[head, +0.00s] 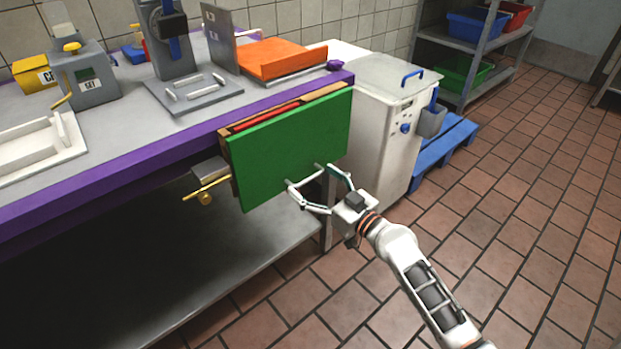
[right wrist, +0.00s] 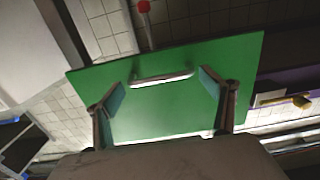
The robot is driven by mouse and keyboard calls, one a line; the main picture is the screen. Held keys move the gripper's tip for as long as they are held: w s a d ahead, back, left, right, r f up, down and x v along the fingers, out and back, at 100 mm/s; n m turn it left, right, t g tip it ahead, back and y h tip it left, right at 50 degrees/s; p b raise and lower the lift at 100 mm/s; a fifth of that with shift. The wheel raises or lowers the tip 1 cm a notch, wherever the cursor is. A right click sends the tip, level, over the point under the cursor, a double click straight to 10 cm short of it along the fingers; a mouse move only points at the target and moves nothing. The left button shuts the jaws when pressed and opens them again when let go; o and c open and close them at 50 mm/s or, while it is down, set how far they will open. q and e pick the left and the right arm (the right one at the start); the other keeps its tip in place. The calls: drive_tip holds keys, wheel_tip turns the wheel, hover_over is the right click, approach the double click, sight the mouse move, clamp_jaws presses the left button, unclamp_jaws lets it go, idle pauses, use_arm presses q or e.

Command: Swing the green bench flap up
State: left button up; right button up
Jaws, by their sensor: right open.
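The green flap (head: 290,150) hangs steeply down at the right end of the purple-edged bench (head: 120,165). My right gripper (head: 311,175) is open at the flap's lower right part, its fingertips close to the green panel. I cannot tell whether they touch it. In the right wrist view the green flap (right wrist: 185,110) fills the middle. A pale bar handle (right wrist: 162,78) shows on it between my two spread fingers, with nothing clamped. My left gripper is not in view.
A brass lever (head: 207,190) sticks out from the bench front, left of the flap. A white machine (head: 385,120) stands close behind the flap, with a blue pallet (head: 445,150) beyond. An orange tray (head: 280,58) lies on the bench top. The tiled floor (head: 500,220) at right is clear.

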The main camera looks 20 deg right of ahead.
drive_tip(key=shift+x, duration=1)
